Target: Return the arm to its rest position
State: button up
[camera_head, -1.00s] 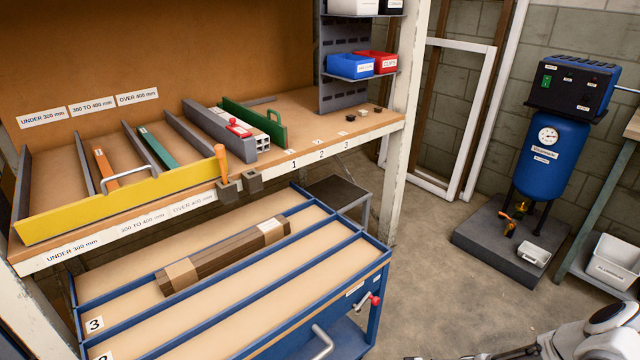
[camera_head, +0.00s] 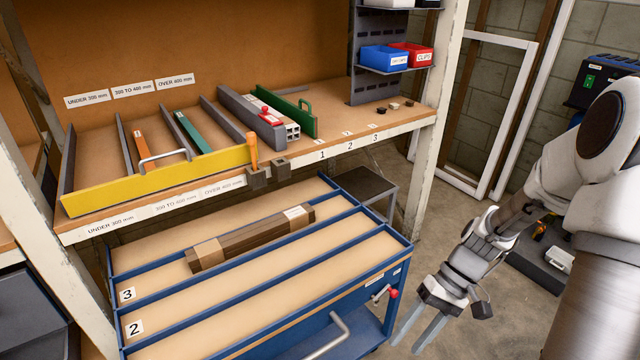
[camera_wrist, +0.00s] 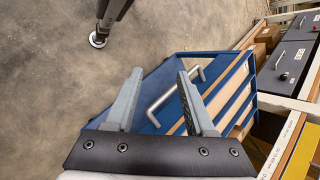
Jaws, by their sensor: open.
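My gripper (camera_head: 421,330) is at the lower right of the head view, on the right side of the blue cart (camera_head: 398,262). Its two fingers are parallel and apart, with nothing between them. My arm comes in from the right edge. In the wrist view my gripper (camera_wrist: 158,95) is open and empty, with the blue cart (camera_wrist: 240,62) and its bar handle (camera_wrist: 174,94) behind the fingers. The handle looks beyond the fingers; I cannot tell the distance.
A bundle of brown bars (camera_head: 255,236) lies on the cart's top. A shelf with a yellow front board (camera_head: 160,182) stands behind. A blue bin (camera_head: 385,58) sits on the rack. The concrete floor (camera_wrist: 60,60) looks open.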

jog(key=s+a+r+t+h+p, duration=0.1)
jog(key=r+p, duration=0.5)
jog(key=r, duration=0.8)
jog(key=s+a+r+t+h+p, duration=0.1)
jog(key=s+r+t+h+p, duration=0.2)
jog(key=r, duration=1.1)
jog(key=s+a+r+t+h+p, duration=0.2)
jog(key=r+t+p, duration=0.3)
jog(key=r+p, duration=0.5)
notch_tip(320, 180, up, 5)
jog(key=shift+f+m+t, duration=0.2)
jog(key=shift+m+t, duration=0.1)
jog(key=shift+s, duration=0.1)
